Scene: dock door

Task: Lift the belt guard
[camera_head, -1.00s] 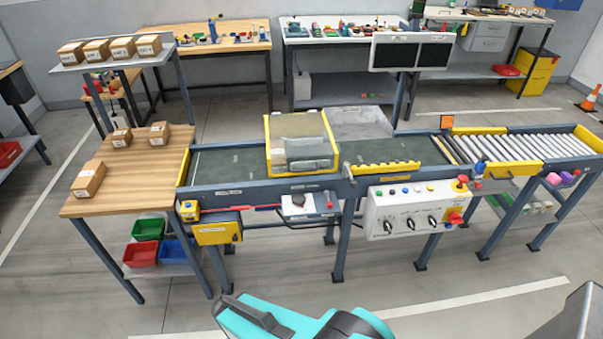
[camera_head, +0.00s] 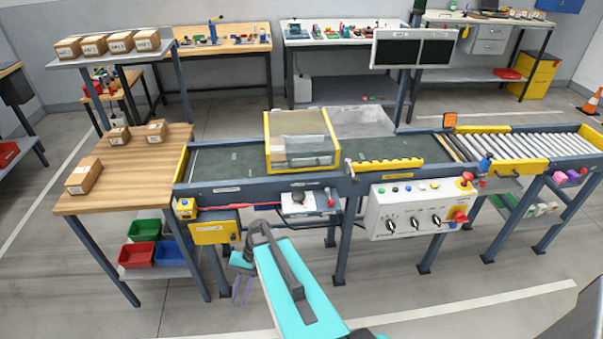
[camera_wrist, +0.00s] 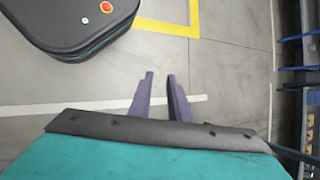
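The belt guard (camera_head: 297,123), a yellow-framed box with clear panels, sits over the dark belt left of the conveyor's middle in the head view. It looks lowered, and grey shapes show dimly through its front panel. My gripper (camera_head: 242,290) hangs low in front of the conveyor, below and left of the guard and well apart from it. Its two purple fingers also show in the wrist view (camera_wrist: 160,78), spread with bare floor between them. The gripper is open and empty. The guard is not in the wrist view.
A grey control box (camera_head: 417,208) with knobs and a red button hangs on the conveyor front. A wooden table (camera_head: 125,180) with cartons adjoins the left end. Metal rollers (camera_head: 520,147) are at the right. The floor before the conveyor is clear.

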